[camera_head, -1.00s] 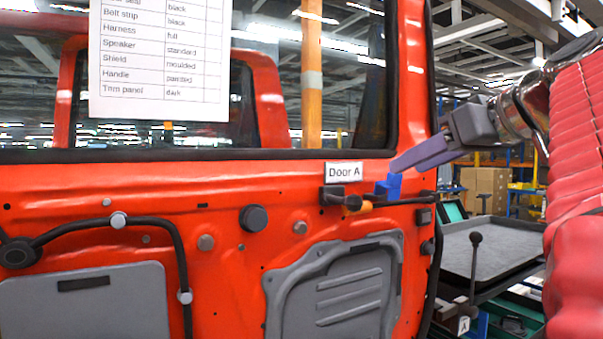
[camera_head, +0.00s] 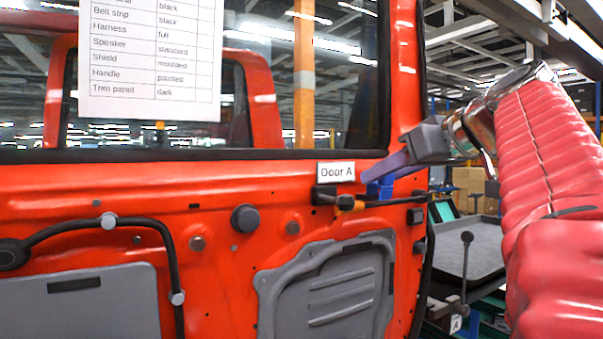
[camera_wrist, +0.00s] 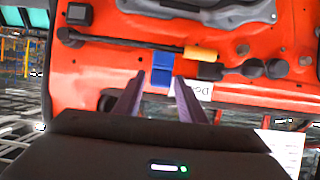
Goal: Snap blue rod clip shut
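The blue rod clip (camera_head: 386,190) sits on the thin dark rod (camera_head: 412,200) on the orange-red door, right of and just below the Door A label. In the wrist view the clip (camera_wrist: 163,67) lies across the dark rod (camera_wrist: 120,43), its lower part extending toward my gripper. My gripper (camera_wrist: 160,77) is open, one purple finger on each side of the clip's lower part, with gaps visible. In the head view my gripper (camera_head: 367,176) overlaps the clip from above, so contact cannot be told. Whether the clip's latch is closed is unclear.
An orange sleeve (camera_wrist: 201,53) and dark connector lie beside the clip on the rod. The Door A label (camera_head: 335,172) is close by. A dark grey knob (camera_head: 245,218) and grey panel (camera_head: 335,290) are lower on the door. A grey tray (camera_head: 470,245) stands at right.

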